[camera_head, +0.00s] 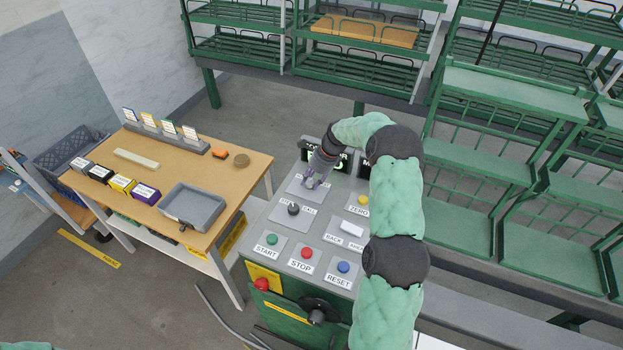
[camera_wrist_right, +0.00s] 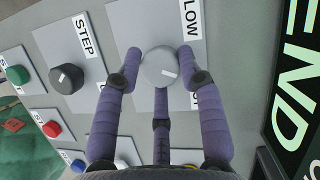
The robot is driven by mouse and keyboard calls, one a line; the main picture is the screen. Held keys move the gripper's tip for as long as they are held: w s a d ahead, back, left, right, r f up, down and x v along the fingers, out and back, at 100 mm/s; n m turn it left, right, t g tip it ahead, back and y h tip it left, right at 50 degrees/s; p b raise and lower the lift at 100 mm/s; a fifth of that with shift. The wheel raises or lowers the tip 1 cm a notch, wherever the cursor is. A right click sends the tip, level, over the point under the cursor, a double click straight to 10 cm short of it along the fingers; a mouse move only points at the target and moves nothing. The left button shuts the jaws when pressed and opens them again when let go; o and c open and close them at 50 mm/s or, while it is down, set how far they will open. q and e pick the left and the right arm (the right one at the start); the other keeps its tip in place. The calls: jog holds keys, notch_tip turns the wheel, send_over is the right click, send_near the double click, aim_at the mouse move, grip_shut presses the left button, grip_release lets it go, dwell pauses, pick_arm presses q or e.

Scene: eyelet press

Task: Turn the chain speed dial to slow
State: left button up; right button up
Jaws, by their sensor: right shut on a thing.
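The grey round dial (camera_wrist_right: 158,66) sits on a light plate on the control panel. A label ending in "LOW" (camera_wrist_right: 190,20) is above and right of it in the wrist view. A second label beside it is mostly hidden by a finger. The dial's white mark points right and slightly down in that view, between the two labels. My right gripper (camera_wrist_right: 160,64) has its purple fingers closed around the dial, one at each side and one below. In the head view, the right gripper (camera_head: 314,181) is over the panel's upper part and largely covers the dial. My left gripper is out of view.
A black knob (camera_head: 293,208) beside a "STEP" label (camera_wrist_right: 83,37) is close by. Green, red and blue buttons (camera_head: 307,252) line the panel's front. A dark display with green text (camera_wrist_right: 297,90) stands behind. A wooden table (camera_head: 215,155) is left; green racks (camera_head: 480,150) are right.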

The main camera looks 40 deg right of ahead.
jog(key=n, duration=0.1)
jog(key=n+p, duration=0.1)
jog(key=shift+w+d+r+n+g+y, duration=0.1)
jog(key=shift+w+r+n+g+y, duration=0.2)
jog(key=shift+w+y, duration=0.1)
jog(key=n+g, duration=0.1)
jog(key=n, duration=0.1)
jog(key=shift+n+p, duration=0.3)
jog(key=shift+n, duration=0.1)
jog(key=n+g, duration=0.1)
jog(key=n, duration=0.2)
jog(key=shift+w, duration=0.15)
jog(key=shift+n+g, duration=0.8)
jog(key=shift+n, duration=1)
jog(key=shift+f, duration=0.1)
jog(key=o, duration=1.1)
jog(key=shift+a, duration=0.3)
